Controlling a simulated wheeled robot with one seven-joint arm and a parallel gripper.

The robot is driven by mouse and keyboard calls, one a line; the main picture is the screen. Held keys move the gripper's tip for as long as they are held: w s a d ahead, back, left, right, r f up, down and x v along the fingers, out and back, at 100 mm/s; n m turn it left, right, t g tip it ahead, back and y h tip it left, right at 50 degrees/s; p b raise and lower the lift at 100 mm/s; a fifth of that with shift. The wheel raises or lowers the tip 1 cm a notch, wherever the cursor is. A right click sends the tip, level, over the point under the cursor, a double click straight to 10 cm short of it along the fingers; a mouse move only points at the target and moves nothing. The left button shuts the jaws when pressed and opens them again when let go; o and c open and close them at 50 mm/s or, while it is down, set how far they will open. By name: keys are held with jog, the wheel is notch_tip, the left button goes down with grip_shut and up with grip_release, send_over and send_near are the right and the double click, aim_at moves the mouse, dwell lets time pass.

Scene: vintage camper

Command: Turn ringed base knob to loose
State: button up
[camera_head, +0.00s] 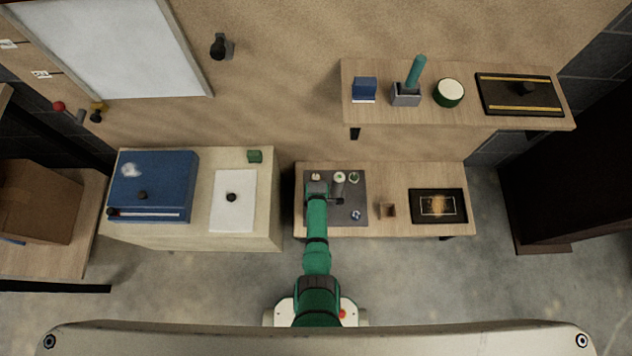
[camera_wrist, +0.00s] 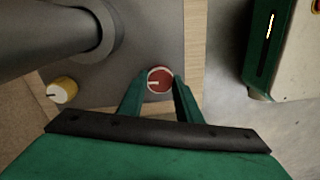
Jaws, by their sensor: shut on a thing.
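In the wrist view a round red knob (camera_wrist: 155,85) with a white pointer line and a pale ring around its edge sits near the edge of a grey base plate (camera_wrist: 118,82). The pointer lies roughly level in the picture. My gripper (camera_wrist: 160,79) has its two green fingers on opposite sides of this knob and is shut on it. In the head view my gripper (camera_head: 317,188) is over the left part of the grey plate (camera_head: 350,184) and hides the red knob.
A yellow knob (camera_wrist: 62,92) and a thick grey post (camera_wrist: 50,38) stand on the same plate. A shelf (camera_head: 450,123) hangs behind.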

jog(key=shift+n, duration=0.4)
jog(key=o, duration=1)
jog(key=shift+o, duration=0.2)
notch_tip(320, 180, up, 11)
jog(key=shift+w, duration=0.25)
jog(key=shift+f, duration=0.1)
